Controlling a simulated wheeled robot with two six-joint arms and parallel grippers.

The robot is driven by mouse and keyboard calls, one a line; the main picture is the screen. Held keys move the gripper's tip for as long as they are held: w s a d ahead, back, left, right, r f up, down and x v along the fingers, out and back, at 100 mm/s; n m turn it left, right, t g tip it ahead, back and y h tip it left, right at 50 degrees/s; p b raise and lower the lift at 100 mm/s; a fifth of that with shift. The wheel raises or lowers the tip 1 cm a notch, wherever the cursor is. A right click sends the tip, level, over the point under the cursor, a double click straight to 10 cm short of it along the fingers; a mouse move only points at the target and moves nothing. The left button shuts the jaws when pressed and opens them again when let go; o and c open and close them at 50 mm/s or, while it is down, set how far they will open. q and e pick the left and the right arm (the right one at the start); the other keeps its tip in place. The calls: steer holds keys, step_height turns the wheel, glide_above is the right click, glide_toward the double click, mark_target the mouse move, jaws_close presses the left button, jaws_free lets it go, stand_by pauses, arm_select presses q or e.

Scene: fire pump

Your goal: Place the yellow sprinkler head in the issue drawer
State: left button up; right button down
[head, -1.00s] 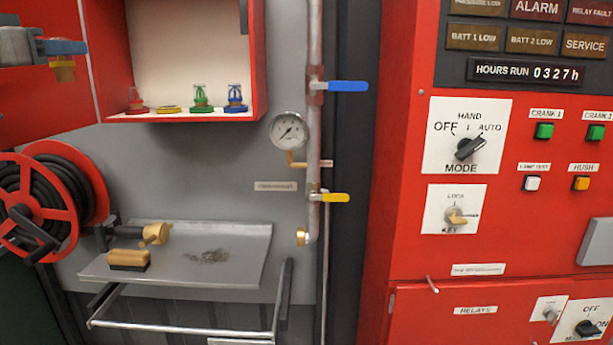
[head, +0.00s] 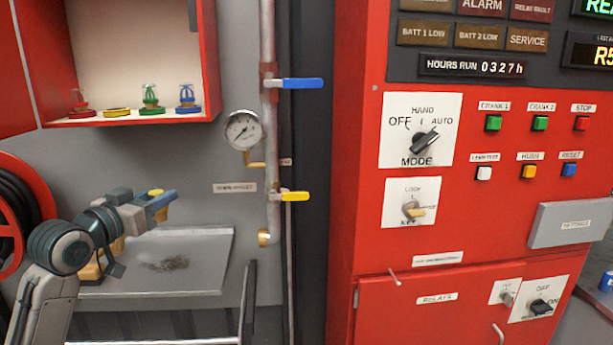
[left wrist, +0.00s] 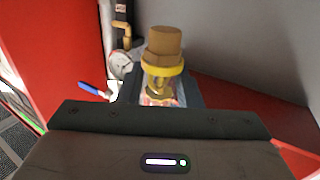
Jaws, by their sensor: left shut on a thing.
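My left gripper (head: 166,203) is shut on the yellow sprinkler head, above the grey tray in the head view. In the left wrist view the yellow sprinkler head (left wrist: 163,68) shows a brass threaded end and a yellow ring; its lower part sits between the jaws (left wrist: 160,92). In the head view the gripper mostly hides it. I cannot identify the issue drawer for sure; a metal frame (head: 246,305) stands below the tray, largely out of view. My right gripper is not in view.
The red wall box (head: 213,60) holds red, green (head: 151,98) and blue (head: 187,98) heads and a flat yellow disc (head: 117,112). The grey tray (head: 205,245) carries a dark smudge. A gauge (head: 242,130) and pipe (head: 270,150) with levers stand to the right, beside the red control cabinet (head: 365,240).

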arm_select(q)
steer(key=s+d+f, duration=0.3)
steer(key=d+f, duration=0.1)
steer(key=f, duration=0.5)
steer(key=s+d+f, duration=0.3)
steer(key=d+f, duration=0.1)
steer(key=f, duration=0.6)
steer(key=s+d+f+n+t+y, duration=0.1)
steer(key=s+f+n+y, duration=0.3)
steer(key=s+f, duration=0.8)
steer(key=s+y, duration=0.2)
steer(key=s, duration=0.1)
steer(key=shift+d, duration=0.2)
steer(key=shift+a, duration=0.1)
